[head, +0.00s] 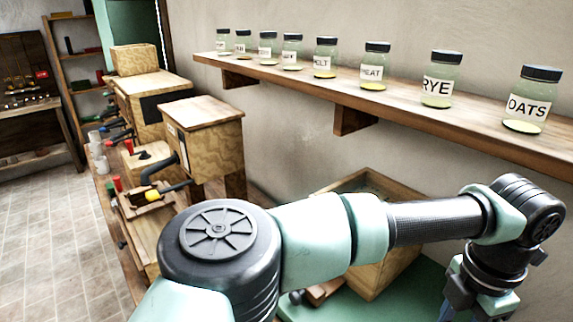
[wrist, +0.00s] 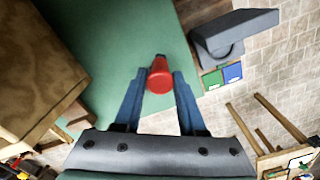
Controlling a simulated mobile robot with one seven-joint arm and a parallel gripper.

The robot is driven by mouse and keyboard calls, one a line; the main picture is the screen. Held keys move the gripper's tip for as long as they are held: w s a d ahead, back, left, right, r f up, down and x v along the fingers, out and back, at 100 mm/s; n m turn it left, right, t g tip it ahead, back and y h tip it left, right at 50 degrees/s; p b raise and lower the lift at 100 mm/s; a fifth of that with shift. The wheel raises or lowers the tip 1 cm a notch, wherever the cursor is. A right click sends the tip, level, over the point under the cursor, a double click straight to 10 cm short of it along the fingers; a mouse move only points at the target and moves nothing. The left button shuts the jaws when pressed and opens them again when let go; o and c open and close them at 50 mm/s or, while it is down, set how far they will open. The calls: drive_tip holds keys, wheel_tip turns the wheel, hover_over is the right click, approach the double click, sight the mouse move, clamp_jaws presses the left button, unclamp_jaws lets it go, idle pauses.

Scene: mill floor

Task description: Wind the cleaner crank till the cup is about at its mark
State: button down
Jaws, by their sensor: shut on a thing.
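In the wrist view my gripper (wrist: 160,82) has its two blue fingers closed on a red handle (wrist: 160,76), which sits between the fingertips. It looks like a crank handle, but the crank arm behind it is hidden. In the head view my gripper (head: 488,300) is at the lower right, pointing down, with its fingertips cut off by the frame edge. The open-topped wooden box (head: 378,272) beside it, partly behind my arm, may be the cleaner. I cannot make out the cup or its mark in either view.
A green tabletop (wrist: 120,35) lies below my gripper. A grey block (wrist: 232,30) stands at its edge. A shelf (head: 400,102) of labelled jars runs along the wall. Wooden mills (head: 212,145) with cranks stand at left. The tiled floor (head: 60,230) is clear.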

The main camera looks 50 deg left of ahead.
drive_tip(key=shift+c, duration=2)
unclamp_jaws()
drive_tip(key=shift+w+a, duration=0.15)
drive_tip(key=shift+a, duration=0.2)
drive_tip(key=shift+r, duration=0.1)
drive_tip(key=shift+r+p, duration=2.85)
drive_tip(key=shift+r, duration=1.6)
